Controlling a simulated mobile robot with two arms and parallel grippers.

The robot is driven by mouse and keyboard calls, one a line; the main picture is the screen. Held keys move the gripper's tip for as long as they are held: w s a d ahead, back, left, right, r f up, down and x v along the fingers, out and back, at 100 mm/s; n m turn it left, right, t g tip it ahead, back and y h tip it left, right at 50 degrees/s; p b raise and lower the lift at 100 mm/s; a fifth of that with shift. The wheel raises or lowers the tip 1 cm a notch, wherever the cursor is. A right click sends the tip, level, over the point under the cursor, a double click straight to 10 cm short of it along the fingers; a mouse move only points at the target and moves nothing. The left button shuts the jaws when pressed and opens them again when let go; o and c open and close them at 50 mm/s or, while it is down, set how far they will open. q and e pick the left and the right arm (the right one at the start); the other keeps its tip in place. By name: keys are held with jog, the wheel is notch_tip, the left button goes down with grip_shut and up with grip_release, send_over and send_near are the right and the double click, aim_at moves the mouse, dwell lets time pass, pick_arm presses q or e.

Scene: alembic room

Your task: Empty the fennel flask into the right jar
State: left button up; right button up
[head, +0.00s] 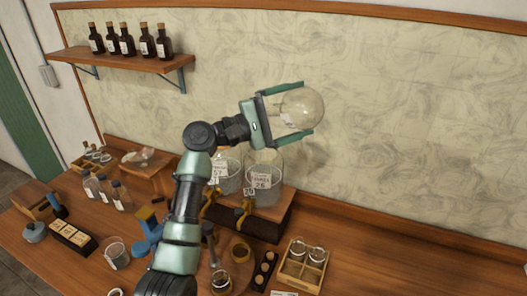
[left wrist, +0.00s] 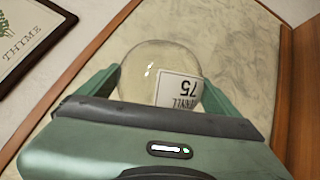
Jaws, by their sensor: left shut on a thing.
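My left gripper (head: 289,111) is shut on a round glass flask (head: 303,108), its fingers on either side of the bulb. In the left wrist view the flask (left wrist: 158,72) shows a white label with "75" and a partly hidden word ending like "NNYLL", upside down. It is held in the air above and just right of two glass jars. The right jar (head: 265,170) has a label reading "26" and the left jar (head: 228,180) has a label partly hidden by my arm. Both stand on a dark wooden stand with taps in front. My right gripper is not in view.
A wall shelf (head: 120,61) with several dark bottles hangs at upper left. On the table are several small bottles (head: 103,193), a wooden crate with glass vessels (head: 299,268), a glass beaker (head: 116,253) and a blue tool (head: 146,232). The table at the right (head: 400,262) is clear.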

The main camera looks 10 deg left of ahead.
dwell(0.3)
pick_arm(q)
jog(key=shift+s+d+f+m+b, duration=0.15)
jog(key=shift+f+m+b, duration=0.25)
jog(key=shift+b, duration=0.1)
jog(key=shift+s+d+f+m+b, duration=0.1)
jog(key=shift+f+m+b, duration=0.3)
jog(key=shift+b, duration=0.1)
jog(key=shift+s+d+f+m+g+y+b, duration=0.2)
jog(key=shift+f+m+g+y+b, duration=0.15)
jog(key=shift+f+m+b, duration=0.45)
jog(key=shift+s+d+f+m+g+y+b, duration=0.1)
jog(key=shift+d+f+m+g+y+b, duration=0.2)
jog(key=shift+f+m+b, duration=0.45)
jog(key=w+a+f+m+t+y, duration=0.1)
jog(key=a+f+m+y, duration=0.1)
jog(key=m, duration=0.4)
jog(key=w+a+f+m+t+y+b, duration=0.1)
jog(key=w+a+f+m+y, duration=0.1)
jog(key=f+m+y, duration=0.3)
jog(key=shift+m, duration=1.25)
